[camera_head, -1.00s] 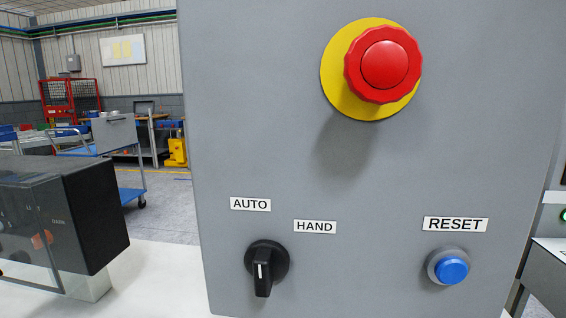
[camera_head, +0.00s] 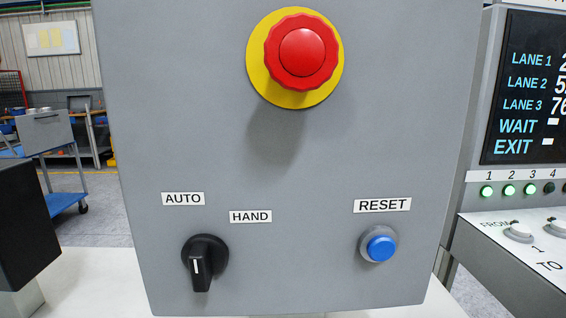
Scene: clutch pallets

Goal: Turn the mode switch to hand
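The mode switch (camera_head: 204,260) is a black rotary knob low on the left of a grey control panel (camera_head: 220,120). Its white pointer line shows on the lower part of the handle, and the handle is close to vertical with a slight tilt. The AUTO label (camera_head: 183,199) is above it to the left, and the HAND label (camera_head: 250,216) is above it to the right. My gripper is not in view.
A red emergency button (camera_head: 302,52) on a yellow disc juts out above. A blue RESET button (camera_head: 380,247) is at lower right. A lane display (camera_head: 530,90) with lamps stands at right. A black box (camera_head: 25,220) stands at left.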

